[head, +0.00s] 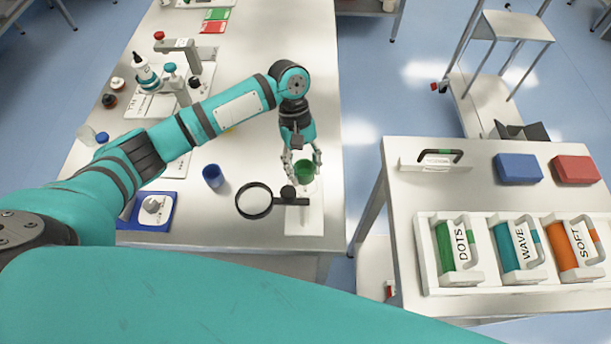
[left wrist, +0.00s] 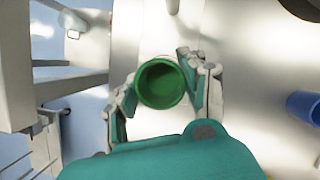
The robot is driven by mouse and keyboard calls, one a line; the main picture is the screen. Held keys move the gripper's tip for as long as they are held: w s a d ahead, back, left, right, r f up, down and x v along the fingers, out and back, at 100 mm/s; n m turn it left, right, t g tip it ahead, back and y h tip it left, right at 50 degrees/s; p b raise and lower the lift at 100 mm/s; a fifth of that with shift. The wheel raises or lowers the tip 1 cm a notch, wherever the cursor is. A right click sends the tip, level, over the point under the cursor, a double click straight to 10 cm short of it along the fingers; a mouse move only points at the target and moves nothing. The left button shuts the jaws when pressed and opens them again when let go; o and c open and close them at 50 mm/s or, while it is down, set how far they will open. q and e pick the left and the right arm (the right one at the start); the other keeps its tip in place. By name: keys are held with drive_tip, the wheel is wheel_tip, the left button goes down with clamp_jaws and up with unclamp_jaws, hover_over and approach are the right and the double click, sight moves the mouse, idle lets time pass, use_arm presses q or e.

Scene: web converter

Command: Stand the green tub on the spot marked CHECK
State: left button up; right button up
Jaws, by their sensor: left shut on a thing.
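The green tub (head: 304,172) is between the fingers of my left gripper (head: 302,166), at the right edge of the long bench. In the left wrist view the tub (left wrist: 161,86) shows its open mouth from above, with a finger of the left gripper (left wrist: 160,90) on each side, shut on it. It looks upright and empty. I cannot tell whether its base touches anything. No CHECK lettering is readable; a pale plate (head: 304,216) lies just in front of the tub, beside a magnifier. My right gripper is not in view.
The black-rimmed magnifier (head: 254,201) stands close in front of the gripper. A blue tub (head: 212,175) is to the left; it also shows in the left wrist view (left wrist: 304,106). A side table (head: 400,205) with rollers stands right, across a gap. The bench behind the gripper is mostly clear.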

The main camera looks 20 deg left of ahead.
sight(305, 174)
use_arm(q)
wheel_tip(305, 174, down, 4)
drive_tip(key=shift+d+r, duration=0.1)
drive_tip(key=shift+r, duration=0.05)
drive_tip(key=shift+f, duration=0.25)
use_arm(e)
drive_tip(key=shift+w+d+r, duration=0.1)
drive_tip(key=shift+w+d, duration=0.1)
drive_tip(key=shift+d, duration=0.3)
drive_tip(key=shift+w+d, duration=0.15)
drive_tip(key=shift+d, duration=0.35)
use_arm(q)
drive_tip(key=o, duration=0.9)
drive_tip(key=shift+f, duration=0.1)
drive_tip(key=shift+o, duration=0.2)
drive_tip(key=shift+r, duration=0.25)
drive_tip(key=v, duration=1.1)
drive_tip(key=shift+w+r+b, duration=0.15)
drive_tip(key=shift+r+b, duration=0.2)
drive_tip(key=shift+b, duration=0.1)
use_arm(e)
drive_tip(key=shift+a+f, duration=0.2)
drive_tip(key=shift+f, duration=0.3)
